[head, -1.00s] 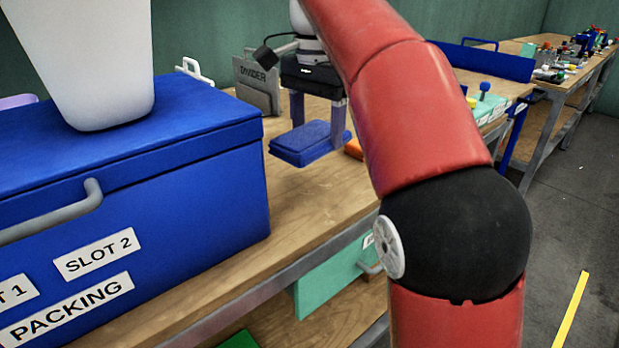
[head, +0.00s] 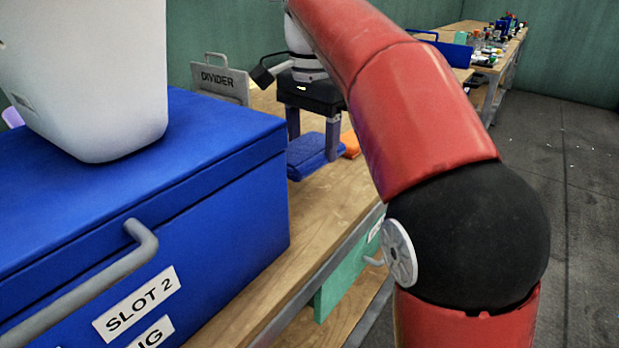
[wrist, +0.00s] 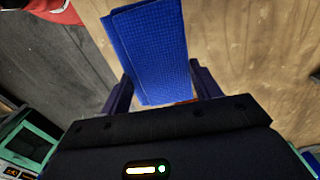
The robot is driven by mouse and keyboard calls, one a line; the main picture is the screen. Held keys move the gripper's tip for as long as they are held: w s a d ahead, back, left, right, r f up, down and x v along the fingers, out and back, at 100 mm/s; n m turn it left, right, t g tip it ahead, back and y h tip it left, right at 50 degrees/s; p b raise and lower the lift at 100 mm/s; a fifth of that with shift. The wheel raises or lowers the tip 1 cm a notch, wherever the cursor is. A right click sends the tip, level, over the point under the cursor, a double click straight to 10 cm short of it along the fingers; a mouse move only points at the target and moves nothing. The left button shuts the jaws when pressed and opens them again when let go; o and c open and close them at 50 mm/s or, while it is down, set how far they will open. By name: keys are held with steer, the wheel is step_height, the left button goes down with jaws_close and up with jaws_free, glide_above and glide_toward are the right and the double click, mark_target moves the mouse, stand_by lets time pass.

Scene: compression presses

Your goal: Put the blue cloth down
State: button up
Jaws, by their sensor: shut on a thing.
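The blue cloth (head: 308,158) is a flat folded pad, low over or on the wooden bench in the head view, just right of the blue box. My gripper (head: 312,150) points down with its fingers on either side of the cloth. In the wrist view the cloth (wrist: 152,50) lies between the two fingers of my gripper (wrist: 162,88), which is shut on it. I cannot tell whether the cloth touches the bench top. Part of the cloth is hidden behind a finger in the head view.
A blue packing box (head: 215,205) with a grey handle fills the left, with a white bin (head: 95,75) on its lid. A grey divider (head: 220,82) stands behind. An orange item (head: 350,143) lies right of the cloth. Bare wooden bench (head: 325,205) lies in front.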

mark_target(311, 190)
step_height(311, 190, down, 7)
steer(key=shift+r+b, duration=0.2)
steer(key=shift+b, duration=0.1)
steer(key=shift+f, duration=0.2)
steer(key=o, duration=1)
steer(key=shift+f+b, duration=0.15)
steer(key=shift+b, duration=0.4)
step_height(311, 190, up, 8)
steer(key=shift+a+r+p, duration=0.1)
steer(key=shift+p, duration=1)
